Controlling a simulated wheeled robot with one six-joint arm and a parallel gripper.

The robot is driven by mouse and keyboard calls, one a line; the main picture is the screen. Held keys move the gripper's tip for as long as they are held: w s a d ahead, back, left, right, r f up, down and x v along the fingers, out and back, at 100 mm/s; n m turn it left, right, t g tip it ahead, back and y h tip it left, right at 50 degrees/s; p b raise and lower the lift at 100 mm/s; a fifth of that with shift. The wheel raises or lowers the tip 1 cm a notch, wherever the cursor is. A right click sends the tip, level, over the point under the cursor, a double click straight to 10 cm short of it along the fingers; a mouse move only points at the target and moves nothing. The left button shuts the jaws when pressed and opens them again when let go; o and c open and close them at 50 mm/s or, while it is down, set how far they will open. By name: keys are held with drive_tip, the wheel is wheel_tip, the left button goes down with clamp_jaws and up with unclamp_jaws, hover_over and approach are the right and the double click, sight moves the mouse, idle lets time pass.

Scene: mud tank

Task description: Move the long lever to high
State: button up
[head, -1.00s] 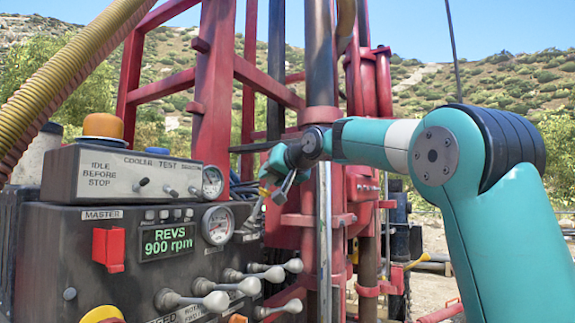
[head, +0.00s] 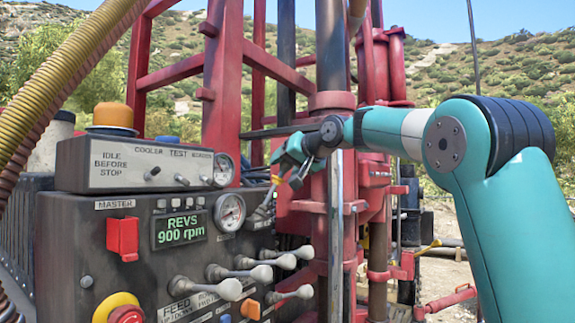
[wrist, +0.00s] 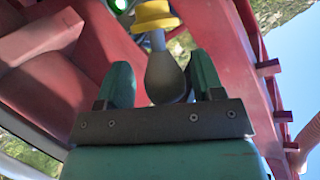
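A lever with a grey, widening handle (wrist: 165,75) and a yellow collar (wrist: 153,15) shows in the wrist view, between the two fingers of my gripper (wrist: 162,84). The fingers stand apart on either side of the handle. A small gap shows at the left finger; the right finger is close to the handle, and I cannot tell whether it touches. In the head view my gripper (head: 295,165) is at the upper right of the control panel (head: 75,245), by a long grey lever (head: 263,211) that rises from the panel's right edge. The fingers partly hide its top.
Several short levers with pale knobs (head: 228,289) stick out of the panel below my gripper. A gauge (head: 229,211), a red switch cover (head: 122,238) and a display reading 900 rpm (head: 180,230) are to the left. The red mast (head: 222,90) stands close behind.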

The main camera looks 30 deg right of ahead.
drive_tip(key=b+v, duration=0.4)
drive_tip(key=v, duration=1.3)
drive_tip(key=shift+s, duration=0.25)
